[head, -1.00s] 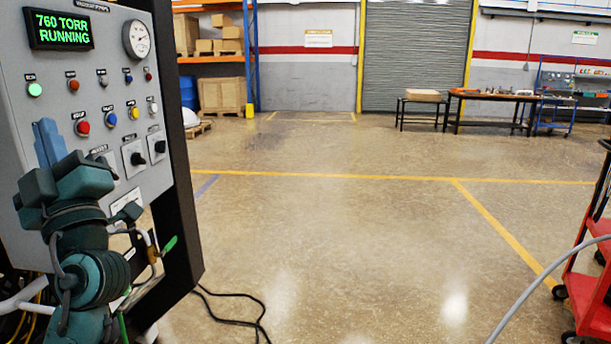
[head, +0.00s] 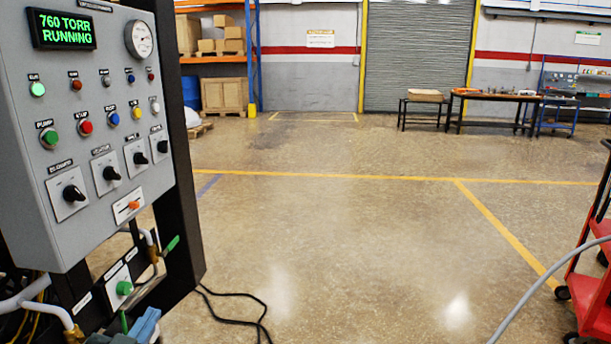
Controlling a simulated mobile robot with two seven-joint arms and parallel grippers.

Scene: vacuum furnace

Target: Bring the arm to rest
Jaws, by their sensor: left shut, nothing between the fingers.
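My left gripper (head: 146,325) shows only in part at the bottom edge of the head view, below the control panel (head: 50,235). Its blue fingers are shut and empty, and most of the arm is out of the frame. It appears apart from the panel's buttons and knobs. My right gripper is not in view. The panel's display (head: 62,30) reads 760 TORR RUNNING in green.
A small lower panel with a green knob (head: 124,288) and a green-handled valve (head: 172,243) are near my left gripper. A black cable (head: 235,320) lies on the floor. A red cart (head: 590,290) stands at the right.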

